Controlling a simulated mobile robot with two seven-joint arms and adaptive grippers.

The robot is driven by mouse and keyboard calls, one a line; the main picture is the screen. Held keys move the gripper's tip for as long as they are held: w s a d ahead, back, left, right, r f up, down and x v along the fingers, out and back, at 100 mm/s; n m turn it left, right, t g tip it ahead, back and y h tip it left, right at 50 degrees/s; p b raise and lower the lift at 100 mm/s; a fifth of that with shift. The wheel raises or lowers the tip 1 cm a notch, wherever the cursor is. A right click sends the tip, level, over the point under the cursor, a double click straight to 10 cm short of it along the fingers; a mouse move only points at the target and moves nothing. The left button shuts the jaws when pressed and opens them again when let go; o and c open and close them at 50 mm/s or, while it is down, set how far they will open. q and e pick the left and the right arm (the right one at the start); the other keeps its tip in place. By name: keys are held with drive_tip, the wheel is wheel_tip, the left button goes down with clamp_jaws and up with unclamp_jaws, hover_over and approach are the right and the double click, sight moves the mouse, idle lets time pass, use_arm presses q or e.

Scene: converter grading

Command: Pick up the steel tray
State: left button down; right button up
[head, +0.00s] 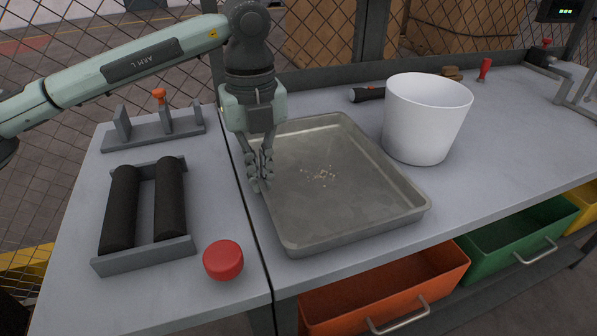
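The steel tray (345,205) is a shallow, wide, rectangular grey pan lying on the bench in the middle of the head view. A small cluster of pale bits lies on its floor. My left gripper (261,184) points down at the tray's left rim. Its fingers are close together, one on each side of the rim, and look shut on it. The fingers hide a short stretch of that rim. The tray appears flat on the bench. My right gripper is not in view.
A white bucket (424,120) stands close to the tray's right side. Left of the tray are a rack with two black rollers (171,195), a red round knob (223,260) and a grey slotted holder (135,130). Orange (385,290) and green (520,240) drawers sit below the bench edge.

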use_arm(q)
drive_tip(key=shift+r, duration=0.15)
drive_tip(key=shift+r, duration=0.2)
wheel_tip(320, 180, up, 4)
drive_tip(key=shift+d+f+b, duration=0.1)
drive_tip(key=shift+b, duration=0.3)
drive_tip(key=s+d+r, duration=0.1)
drive_tip(key=s+r, duration=0.2)
drive_tip(key=s, duration=0.2)
drive_tip(key=s+d+r+b, duration=0.1)
drive_tip(key=s+r, duration=0.2)
drive_tip(key=s, duration=0.3)
drive_tip(key=shift+s+d+r, duration=0.2)
drive_tip(key=shift+s+r, duration=0.05)
drive_tip(key=shift+r, duration=0.05)
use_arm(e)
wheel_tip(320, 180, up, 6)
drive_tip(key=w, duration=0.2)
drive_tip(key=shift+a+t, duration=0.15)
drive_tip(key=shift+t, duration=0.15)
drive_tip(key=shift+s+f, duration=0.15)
